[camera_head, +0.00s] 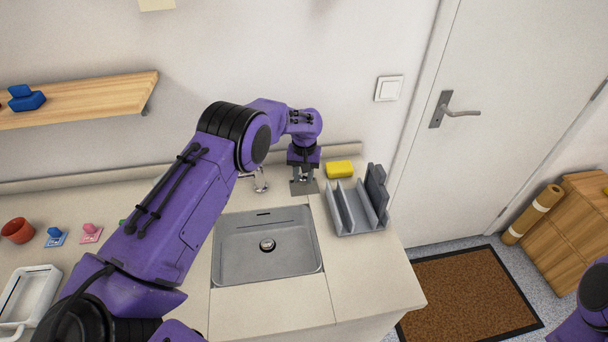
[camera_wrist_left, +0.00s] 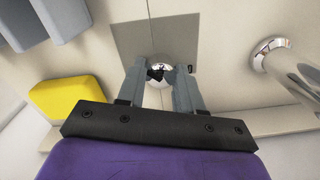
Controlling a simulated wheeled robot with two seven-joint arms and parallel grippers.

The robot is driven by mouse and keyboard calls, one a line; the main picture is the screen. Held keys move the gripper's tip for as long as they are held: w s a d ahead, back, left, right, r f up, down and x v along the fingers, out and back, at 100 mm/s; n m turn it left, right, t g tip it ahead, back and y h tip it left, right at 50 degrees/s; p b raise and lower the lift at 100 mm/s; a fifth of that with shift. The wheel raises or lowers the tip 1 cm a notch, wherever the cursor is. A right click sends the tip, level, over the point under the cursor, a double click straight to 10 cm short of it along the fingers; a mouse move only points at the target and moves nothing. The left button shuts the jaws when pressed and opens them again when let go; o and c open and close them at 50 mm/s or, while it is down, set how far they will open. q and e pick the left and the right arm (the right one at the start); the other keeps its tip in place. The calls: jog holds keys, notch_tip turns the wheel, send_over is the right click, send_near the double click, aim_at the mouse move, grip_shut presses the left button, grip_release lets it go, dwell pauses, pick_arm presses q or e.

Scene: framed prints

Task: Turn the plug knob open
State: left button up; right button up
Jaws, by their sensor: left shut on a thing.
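The plug knob (camera_wrist_left: 162,62) is a small round chrome knob on a grey square plate (camera_wrist_left: 130,42) behind the sink. My left gripper (camera_head: 304,177) points down over that plate (camera_head: 304,189). In the left wrist view its two grey fingers (camera_wrist_left: 161,82) are shut on the knob, one on each side. A dark patch shows on the knob between the fingertips. The steel sink (camera_head: 267,258) has its round drain plug (camera_head: 267,244) in the middle of the basin. My right gripper is out of view; only part of my right arm shows at the lower right.
The chrome faucet (camera_head: 261,180) stands just left of the knob and also shows in the wrist view (camera_wrist_left: 285,65). A yellow sponge (camera_head: 340,169) and a grey rack (camera_head: 355,207) stand to the right. A red pot (camera_head: 17,230) and white tray (camera_head: 28,296) are left.

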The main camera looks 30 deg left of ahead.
aim_at(305, 176)
pick_arm(q)
jog(key=shift+s+d+f, duration=0.1)
jog(key=shift+s+f, duration=0.05)
jog(key=shift+f, duration=0.05)
jog(key=o, duration=1)
jog(key=shift+o, duration=0.2)
jog(key=shift+w, duration=0.2)
notch_tip(305, 176, up, 10)
jog(key=b, duration=0.2)
jog(key=shift+r, duration=0.25)
jog(key=shift+w, duration=0.1)
